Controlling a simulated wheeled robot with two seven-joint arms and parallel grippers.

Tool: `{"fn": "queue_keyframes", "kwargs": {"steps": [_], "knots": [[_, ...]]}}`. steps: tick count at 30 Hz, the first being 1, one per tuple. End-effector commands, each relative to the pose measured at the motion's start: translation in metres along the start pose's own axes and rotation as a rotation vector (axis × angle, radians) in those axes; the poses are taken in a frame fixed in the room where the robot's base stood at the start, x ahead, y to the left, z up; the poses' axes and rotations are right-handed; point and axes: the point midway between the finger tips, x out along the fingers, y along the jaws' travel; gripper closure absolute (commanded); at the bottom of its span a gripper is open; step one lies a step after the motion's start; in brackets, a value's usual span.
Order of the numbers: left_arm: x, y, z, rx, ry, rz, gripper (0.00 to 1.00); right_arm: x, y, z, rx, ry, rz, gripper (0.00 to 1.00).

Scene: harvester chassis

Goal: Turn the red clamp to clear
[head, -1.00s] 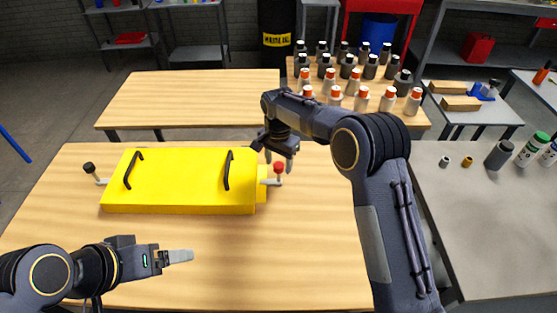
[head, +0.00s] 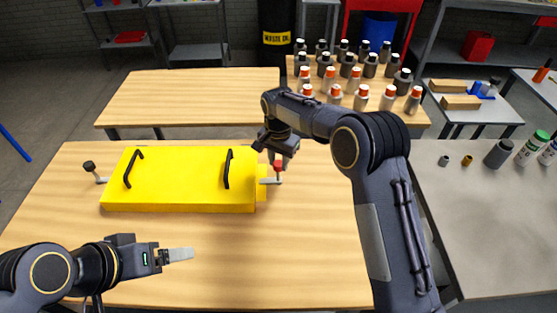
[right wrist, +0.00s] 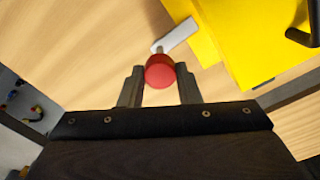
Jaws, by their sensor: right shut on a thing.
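The yellow chassis box (head: 182,180) lies on the wooden table, with two black handles on its top. The red clamp (head: 278,165) sits at its right end, with a red knob on a grey metal arm. In the right wrist view the red knob (right wrist: 159,71) is between the two fingers of my right gripper (right wrist: 160,88), which is shut on it. The clamp's grey arm (right wrist: 176,36) reaches from the knob toward the yellow box. In the head view my right gripper (head: 280,152) is at the knob. My left gripper (head: 180,255) is empty over the table's front left; its finger gap cannot be made out.
A second clamp with a black knob (head: 89,166) is at the box's left end. The wooden table (head: 290,270) is clear in front of the box. Several bottles (head: 350,75) stand on a back table. A grey table (head: 480,230) is at right.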

Motion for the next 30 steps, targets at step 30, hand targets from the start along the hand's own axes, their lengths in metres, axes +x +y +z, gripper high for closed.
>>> {"fn": "queue_keyframes", "kwargs": {"steps": [30], "knots": [[0.0022,-0.0010,0.0011,0.000,0.000,0.000,0.18,-0.0012,-0.0003,-0.0002,-0.885,0.001,-0.002,0.93]]}}
